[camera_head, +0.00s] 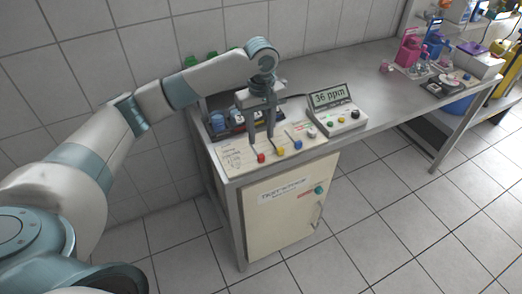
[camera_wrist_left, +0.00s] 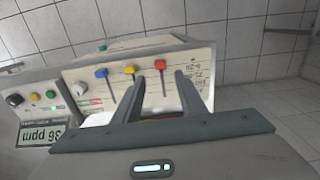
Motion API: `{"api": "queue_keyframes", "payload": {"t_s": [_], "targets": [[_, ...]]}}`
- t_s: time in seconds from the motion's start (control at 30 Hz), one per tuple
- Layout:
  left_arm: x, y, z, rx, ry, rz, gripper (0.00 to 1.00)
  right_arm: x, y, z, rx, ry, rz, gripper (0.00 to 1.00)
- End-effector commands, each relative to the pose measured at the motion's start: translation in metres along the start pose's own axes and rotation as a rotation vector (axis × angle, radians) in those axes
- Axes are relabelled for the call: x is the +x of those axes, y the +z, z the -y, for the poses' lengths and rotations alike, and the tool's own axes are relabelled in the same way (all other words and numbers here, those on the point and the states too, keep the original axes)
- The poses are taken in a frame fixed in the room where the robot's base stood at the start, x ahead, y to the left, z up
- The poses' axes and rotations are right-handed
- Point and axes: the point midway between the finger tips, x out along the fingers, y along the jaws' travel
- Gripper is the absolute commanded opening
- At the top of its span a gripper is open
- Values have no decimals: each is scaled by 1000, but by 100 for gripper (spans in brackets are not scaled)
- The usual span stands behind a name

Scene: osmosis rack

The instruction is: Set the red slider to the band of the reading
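The red slider (camera_head: 261,157) is the leftmost knob at the front edge of the pale slider panel (camera_head: 235,158). In the left wrist view, which is upside down, the red slider (camera_wrist_left: 160,65) lies ahead of and between my fingertips. My left gripper (camera_head: 261,140) is open above the panel, with its two fingers apart and pointing down. Nothing is held; the fingers seem apart from the knob. The reading display (camera_head: 328,97) shows 36 ppm. The printed band table (camera_wrist_left: 193,82) is partly visible in the wrist view, its small figures hard to read.
A yellow slider (camera_head: 281,149), a blue slider (camera_head: 297,144) and a white knob (camera_head: 311,133) stand right of the red one. The meter box (camera_head: 345,120) is beside the panel. Bench space right of it is clear. Pink and blue bottles (camera_head: 408,52) stand farther off.

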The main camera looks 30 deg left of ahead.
Motion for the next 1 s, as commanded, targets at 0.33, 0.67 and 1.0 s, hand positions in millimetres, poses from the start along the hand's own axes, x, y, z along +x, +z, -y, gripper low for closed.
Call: {"api": "queue_keyframes", "payload": {"t_s": [0.33,0.67,1.0], "targets": [[60,0,1,-1,-2,1,38,-15,-1,0,0,0,0,31],[90,0,0,0,0,-1,38,-20,-2,0,0,0,0,31],[92,0,0,1,0,-1,35,-20,-2,0,0,0,0,31]]}}
